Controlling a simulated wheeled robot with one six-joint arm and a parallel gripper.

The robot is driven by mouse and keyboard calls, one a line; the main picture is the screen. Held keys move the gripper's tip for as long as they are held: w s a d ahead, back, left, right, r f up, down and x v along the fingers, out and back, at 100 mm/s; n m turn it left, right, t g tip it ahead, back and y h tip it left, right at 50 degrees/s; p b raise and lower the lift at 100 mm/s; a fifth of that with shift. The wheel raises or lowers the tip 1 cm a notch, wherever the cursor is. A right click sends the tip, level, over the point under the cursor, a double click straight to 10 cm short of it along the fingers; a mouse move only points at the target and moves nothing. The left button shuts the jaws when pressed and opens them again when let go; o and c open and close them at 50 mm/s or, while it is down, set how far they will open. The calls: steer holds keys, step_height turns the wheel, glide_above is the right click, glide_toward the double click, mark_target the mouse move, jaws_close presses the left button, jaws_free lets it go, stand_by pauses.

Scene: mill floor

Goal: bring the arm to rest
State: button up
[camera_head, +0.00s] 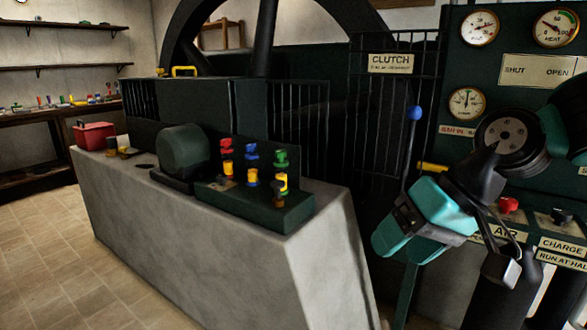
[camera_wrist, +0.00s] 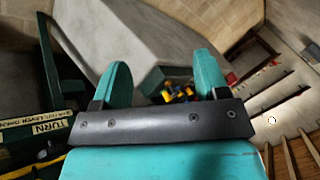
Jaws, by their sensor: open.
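My gripper (camera_head: 408,225) is at the right of the head view, raised in front of the dark control panel and to the right of the concrete plinth. It is teal and black. In the wrist view my gripper (camera_wrist: 161,78) shows two teal fingers spread apart with nothing between them, so it is open and empty. Beyond the fingers lie the plinth and, small and partly hidden, some coloured valves. The exact gap between the gripper and the panel cannot be told.
The concrete plinth (camera_head: 215,225) carries red, blue and green topped valves (camera_head: 252,165) and a red toolbox (camera_head: 94,135). The panel has gauges (camera_head: 467,103) and knobs (camera_head: 508,205). A blue-knobbed lever (camera_head: 414,113) stands by the clutch sign (camera_head: 390,63). Tiled floor (camera_head: 55,250) is clear at left.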

steer(key=s+n+g+h+p, duration=0.2)
steer(key=s+n, duration=0.2)
steer(key=s, duration=1.1)
step_height(320, 180, up, 14)
steer(key=p, duration=1.4)
steer(key=shift+w+a, duration=0.15)
steer(key=shift+w, duration=0.3)
